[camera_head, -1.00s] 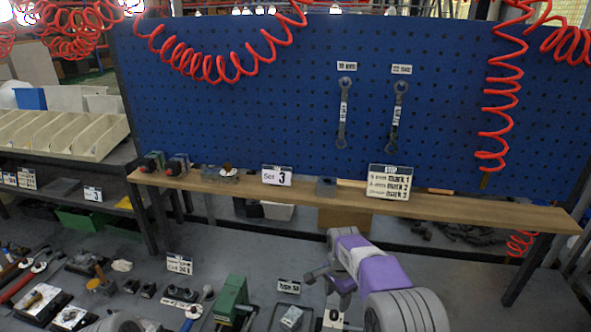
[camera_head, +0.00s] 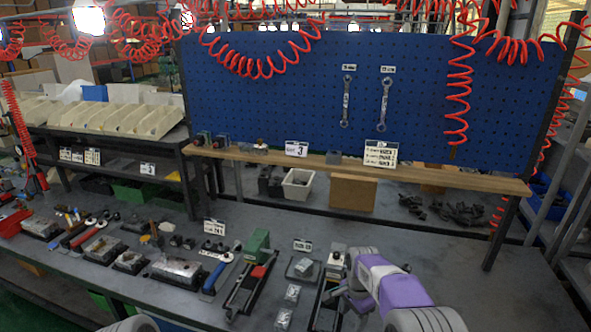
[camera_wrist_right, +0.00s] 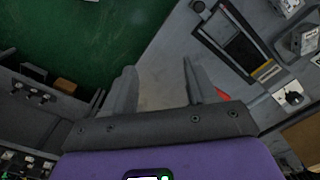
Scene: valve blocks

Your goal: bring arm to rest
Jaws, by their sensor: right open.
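My right arm (camera_head: 398,290), purple and grey, reaches in from the lower right in the head view. Its gripper (camera_head: 338,292) is over the front part of the grey workbench (camera_head: 480,270), near small blocks and a black tray. In the right wrist view the gripper (camera_wrist_right: 160,88) shows two grey fingers spread apart, with nothing between them. Green floor and the bench edge lie beyond the fingers. A rounded grey part of my left arm shows at the bottom left of the head view; the left gripper is out of view.
A green valve block (camera_head: 257,245) stands on the bench left of the right gripper, with several tools and parts further left. A wooden shelf (camera_head: 450,178) crosses in front of the blue pegboard (camera_head: 280,85), where two wrenches hang. The bench's right side is clear.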

